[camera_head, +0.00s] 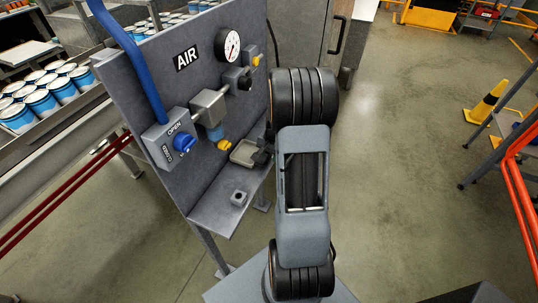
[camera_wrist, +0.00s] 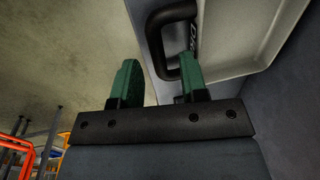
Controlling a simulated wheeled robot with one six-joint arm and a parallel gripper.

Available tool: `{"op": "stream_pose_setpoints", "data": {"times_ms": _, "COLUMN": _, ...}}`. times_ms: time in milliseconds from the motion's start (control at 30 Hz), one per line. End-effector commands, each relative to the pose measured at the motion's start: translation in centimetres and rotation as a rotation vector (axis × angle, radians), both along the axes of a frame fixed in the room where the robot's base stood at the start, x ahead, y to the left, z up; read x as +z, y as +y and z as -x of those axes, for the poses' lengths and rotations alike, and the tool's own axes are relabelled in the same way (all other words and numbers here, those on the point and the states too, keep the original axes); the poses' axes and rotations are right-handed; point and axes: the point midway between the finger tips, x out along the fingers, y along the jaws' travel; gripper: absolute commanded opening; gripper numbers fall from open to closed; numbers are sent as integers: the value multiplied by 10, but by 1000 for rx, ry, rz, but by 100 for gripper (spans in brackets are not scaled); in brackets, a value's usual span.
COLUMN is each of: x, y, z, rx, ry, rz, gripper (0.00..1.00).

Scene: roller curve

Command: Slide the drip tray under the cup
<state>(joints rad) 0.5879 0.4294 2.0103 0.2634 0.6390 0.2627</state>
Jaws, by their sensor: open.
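The drip tray (camera_head: 244,153) is a shallow, light grey tray on the panel's shelf. In the wrist view its pale inside (camera_wrist: 245,35) and a dark looped handle (camera_wrist: 160,65) show. The cup (camera_head: 214,132) is a small bluish bowl under a grey block on the panel, with a yellow knob below it. The tray lies to the right of the cup and lower. My gripper (camera_wrist: 158,75) has two green fingers spread apart, with the handle's near end between their tips, closer to the right finger. In the head view my arm hides most of the gripper.
The upright panel (camera_head: 180,88) carries a gauge (camera_head: 228,45), a blue-knobbed valve box (camera_head: 172,146) and a blue hose. A small square fitting (camera_head: 239,198) stands on the shelf (camera_head: 215,212), left of my arm.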

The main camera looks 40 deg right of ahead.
Motion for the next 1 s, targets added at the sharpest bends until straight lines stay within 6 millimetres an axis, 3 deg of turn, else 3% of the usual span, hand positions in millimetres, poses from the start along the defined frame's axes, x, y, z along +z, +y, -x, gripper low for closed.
{"op": "stream_pose_setpoints", "data": {"times_ms": 467, "x": -9, "y": 1, "z": -1, "rx": 0, "ry": 0, "rz": 0, "gripper": 39}}
{"op": "stream_pose_setpoints", "data": {"times_ms": 867, "x": -8, "y": 1, "z": -1, "rx": 0, "ry": 1, "rz": 0, "gripper": 1}}
{"op": "stream_pose_setpoints", "data": {"times_ms": 1000, "x": -8, "y": 1, "z": -1, "rx": 0, "ry": 0, "rz": 1, "gripper": 0}}
